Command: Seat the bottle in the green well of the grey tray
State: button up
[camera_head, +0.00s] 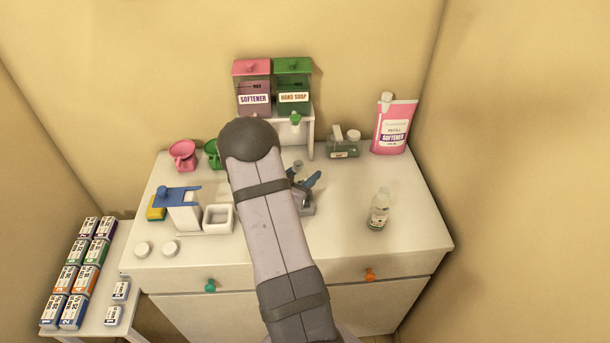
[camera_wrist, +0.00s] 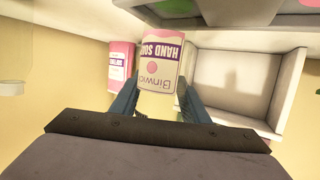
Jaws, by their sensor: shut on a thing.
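My gripper (camera_wrist: 160,95) is shut on a bottle (camera_wrist: 160,75) with a pale label reading HAND SOAP, which appears upside down between the blue fingers in the wrist view. In the head view my gripper (camera_head: 303,178) is over the middle of the white cabinet top, mostly behind my arm. The held bottle is mostly hidden there. A low grey-green container (camera_head: 343,149) with white-topped items stands at the back, right of the gripper. I cannot tell whether it is the grey tray, and no green well is clearly visible.
A clear bottle (camera_head: 378,211) stands at right. A pink softener pouch (camera_head: 394,126) stands at the back right. Pink and green dispensers (camera_head: 252,88) sit on a white stand (camera_head: 310,135). A blue-lidded box (camera_head: 184,210) and white square dish (camera_head: 218,219) stand left. The front right is clear.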

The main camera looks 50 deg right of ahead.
jog(key=shift+f, duration=0.55)
jog(key=shift+f, duration=0.1)
jog(key=shift+f, duration=0.1)
jog(key=o, duration=1)
jog(key=shift+a+r, duration=0.1)
jog(key=shift+r, duration=0.15)
jog(key=b+v, duration=0.2)
jog(key=v, duration=1)
jog(key=shift+b, duration=0.35)
